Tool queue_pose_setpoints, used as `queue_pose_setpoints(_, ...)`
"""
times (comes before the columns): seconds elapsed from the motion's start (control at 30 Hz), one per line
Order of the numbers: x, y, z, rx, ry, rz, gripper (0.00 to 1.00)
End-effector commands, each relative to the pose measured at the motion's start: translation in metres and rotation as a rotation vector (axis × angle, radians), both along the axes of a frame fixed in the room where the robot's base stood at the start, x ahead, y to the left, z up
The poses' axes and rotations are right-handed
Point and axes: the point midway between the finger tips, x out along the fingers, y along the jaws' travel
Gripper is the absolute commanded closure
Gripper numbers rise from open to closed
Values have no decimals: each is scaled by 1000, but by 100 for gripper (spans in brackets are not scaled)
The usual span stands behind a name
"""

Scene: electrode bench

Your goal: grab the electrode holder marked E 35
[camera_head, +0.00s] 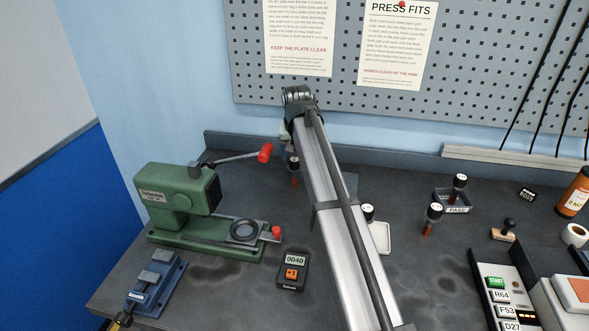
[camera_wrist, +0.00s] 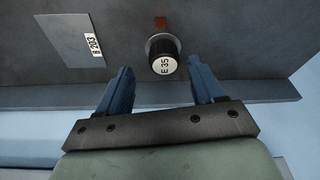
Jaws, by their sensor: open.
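The electrode holder marked E 35 (camera_wrist: 163,60) shows in the wrist view, with a black body, a white label on its cap and a copper-coloured end. In the head view a dark holder with a copper lower part (camera_head: 294,166) stands left of my arm and appears to be the same one; its label is not readable there. My gripper (camera_wrist: 159,68) is open and empty. The holder shows between and just beyond its two blue fingers, without clear contact. In the head view my gripper is mostly hidden behind my arm.
A grey plate tagged B-203 (camera_wrist: 75,38) lies beside the holder. A green press (camera_head: 180,205) with a red-knobbed lever stands to the left. Other holders stand right of my arm: one by a white dish (camera_head: 381,238), one in the open (camera_head: 435,213), one at the PASS tray (camera_head: 455,209).

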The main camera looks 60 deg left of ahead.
Motion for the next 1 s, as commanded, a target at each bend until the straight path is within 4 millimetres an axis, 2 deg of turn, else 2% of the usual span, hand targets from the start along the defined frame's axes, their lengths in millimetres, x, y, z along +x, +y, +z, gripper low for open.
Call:
queue_pose_setpoints(0.27,1,4,-15,1,-1,0,33)
queue_pose_setpoints(0.63,1,13,-58,1,1,-1,33)
queue_pose_setpoints(0.9,2,14,-61,3,1,0,33)
queue_pose_setpoints(1.0,2,13,-61,3,1,0,43)
